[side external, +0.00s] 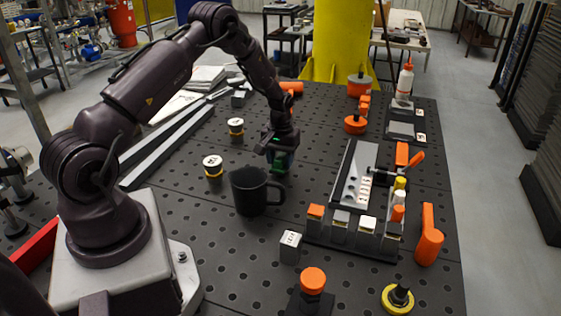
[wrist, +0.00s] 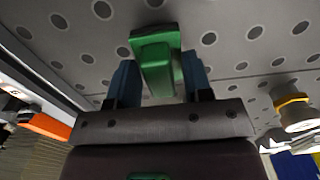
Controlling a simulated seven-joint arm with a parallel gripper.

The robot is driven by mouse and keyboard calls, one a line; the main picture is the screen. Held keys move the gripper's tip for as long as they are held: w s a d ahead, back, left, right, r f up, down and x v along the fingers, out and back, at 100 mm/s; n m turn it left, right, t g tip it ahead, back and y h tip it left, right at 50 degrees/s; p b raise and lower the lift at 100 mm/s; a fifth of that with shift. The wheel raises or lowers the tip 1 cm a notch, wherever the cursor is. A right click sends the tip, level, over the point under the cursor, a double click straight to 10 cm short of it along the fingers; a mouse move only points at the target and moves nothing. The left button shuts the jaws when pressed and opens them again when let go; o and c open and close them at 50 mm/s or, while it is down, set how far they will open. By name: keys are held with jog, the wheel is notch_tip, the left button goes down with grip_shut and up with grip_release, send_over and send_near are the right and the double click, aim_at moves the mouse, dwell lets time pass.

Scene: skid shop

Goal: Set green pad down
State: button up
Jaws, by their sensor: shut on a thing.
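The green pad (wrist: 156,58) is between the two blue fingertips of my gripper (wrist: 160,82) in the wrist view. My gripper is shut on it, and perforated table top shows beyond the pad. In the side view my gripper (side external: 279,160) points down behind the black mug, with a little green of the pad (side external: 284,162) showing at its tip. I cannot tell whether the pad touches the table.
The black mug (side external: 250,191) stands just in front of my gripper. Two small capped jars (side external: 213,168) stand to its left. A fixture block with a grey plate (side external: 355,178) and colored pieces is at right. The perforated table (side external: 205,250) has bare room at front left.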

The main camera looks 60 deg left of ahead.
jog(key=shift+f, duration=0.55)
jog(key=o, duration=0.9)
jog(key=shift+f, duration=0.15)
